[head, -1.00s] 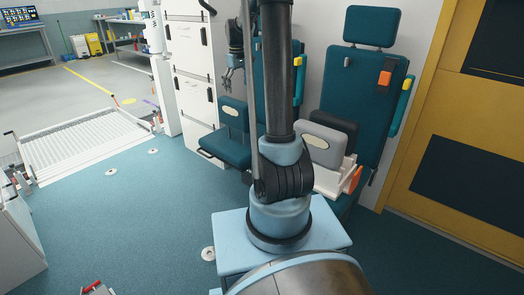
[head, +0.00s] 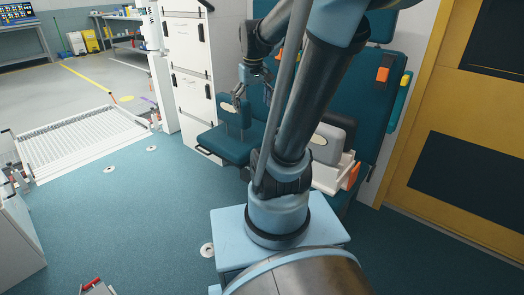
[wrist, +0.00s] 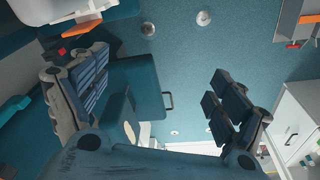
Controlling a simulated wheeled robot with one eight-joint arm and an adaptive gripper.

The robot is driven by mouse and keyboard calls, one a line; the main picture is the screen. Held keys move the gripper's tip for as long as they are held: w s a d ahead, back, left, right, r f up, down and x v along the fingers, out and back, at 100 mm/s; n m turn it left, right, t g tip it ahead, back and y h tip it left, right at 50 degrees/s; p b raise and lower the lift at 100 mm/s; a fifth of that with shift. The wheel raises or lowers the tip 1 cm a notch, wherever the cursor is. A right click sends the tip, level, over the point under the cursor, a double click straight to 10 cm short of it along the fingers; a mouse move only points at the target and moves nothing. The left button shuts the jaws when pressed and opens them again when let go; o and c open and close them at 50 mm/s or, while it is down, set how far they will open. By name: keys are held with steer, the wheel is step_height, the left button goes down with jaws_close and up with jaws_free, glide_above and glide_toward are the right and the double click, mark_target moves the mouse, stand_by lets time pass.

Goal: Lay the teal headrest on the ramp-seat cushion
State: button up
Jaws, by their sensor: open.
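The teal headrest (head: 238,118), a padded block with a pale oval patch, stands upright at the back of the teal ramp-seat cushion (head: 226,147). In the wrist view the headrest (wrist: 118,118) shows between my fingers, nearer the left one, with the cushion (wrist: 138,82) beyond it. My gripper (head: 254,92) is open and just above the headrest, its fingers pointing down. I cannot tell whether a finger touches it. My arm hides part of the seat's backrest.
To the right, a white tray (head: 328,180) on another seat holds a grey pad (head: 326,143) and a darker one. A white cabinet (head: 190,85) stands close left of the ramp seat. The teal floor (head: 120,215) in front is open.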

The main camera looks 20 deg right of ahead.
steer(key=s+f+m, duration=0.2)
steer(key=s+f, duration=0.8)
steer(key=s, duration=0.4)
steer(key=shift+s+f+t, duration=0.2)
steer(key=shift+s+t, duration=0.1)
steer(key=shift+s, duration=0.1)
